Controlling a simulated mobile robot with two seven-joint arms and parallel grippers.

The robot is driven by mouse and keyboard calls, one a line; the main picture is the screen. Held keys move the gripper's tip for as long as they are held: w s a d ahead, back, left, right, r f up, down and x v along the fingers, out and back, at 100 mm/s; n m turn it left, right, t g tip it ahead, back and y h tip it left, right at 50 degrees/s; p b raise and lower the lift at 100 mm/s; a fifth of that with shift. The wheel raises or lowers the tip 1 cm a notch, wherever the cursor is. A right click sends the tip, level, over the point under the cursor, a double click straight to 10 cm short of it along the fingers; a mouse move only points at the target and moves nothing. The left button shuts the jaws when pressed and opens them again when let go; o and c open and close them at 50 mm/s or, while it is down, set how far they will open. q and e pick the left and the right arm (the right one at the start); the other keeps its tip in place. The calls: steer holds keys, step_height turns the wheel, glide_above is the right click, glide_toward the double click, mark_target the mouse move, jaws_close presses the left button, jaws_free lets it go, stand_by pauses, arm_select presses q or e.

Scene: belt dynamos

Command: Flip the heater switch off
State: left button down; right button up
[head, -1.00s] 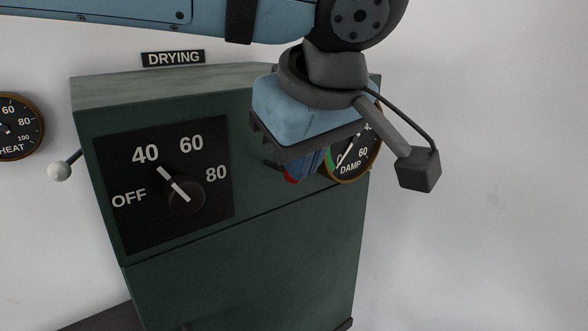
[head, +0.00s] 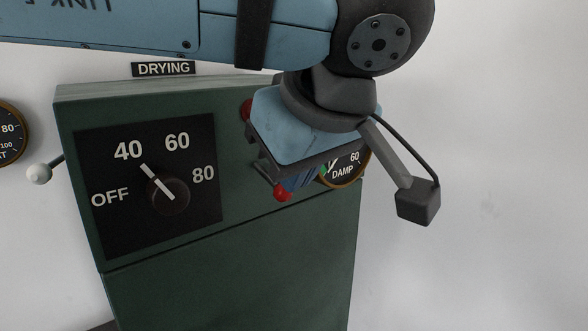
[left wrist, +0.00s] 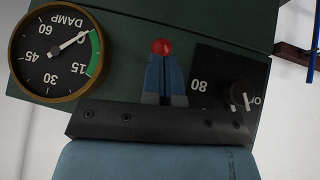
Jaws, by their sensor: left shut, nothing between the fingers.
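A green cabinet (head: 235,240) labelled DRYING carries a dark rotary dial (head: 168,194) marked OFF, 40, 60 and 80. Its white pointer is turned toward 40. A red round tip (head: 282,193) shows at the fingertips of my left gripper (head: 290,182); I cannot tell whether they touch. In the left wrist view the same red tip (left wrist: 162,46) sits just beyond the closed fingers (left wrist: 164,82). Another red round part (head: 246,109) shows higher up, partly behind the gripper body. The panel between the red parts is hidden, so I cannot see what mounts them. My right gripper is not in view.
The DAMP gauge (head: 350,170) is beside my left gripper, partly covered by it; it shows fully in the left wrist view (left wrist: 58,50). A white-balled lever (head: 39,173) sticks out at the cabinet's left. A HEAT gauge (head: 10,130) hangs farther left. Wall on the right is clear.

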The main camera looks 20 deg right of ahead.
arm_select(q)
steer(key=shift+r, duration=0.15)
steer(key=s+f+v, duration=0.1)
steer(key=v, duration=0.6)
steer(key=s+f+v, duration=0.1)
steer(key=v, duration=0.5)
steer(key=shift+s+d+r, duration=0.3)
steer(key=shift+s+d, duration=0.15)
steer(key=shift+s, duration=0.05)
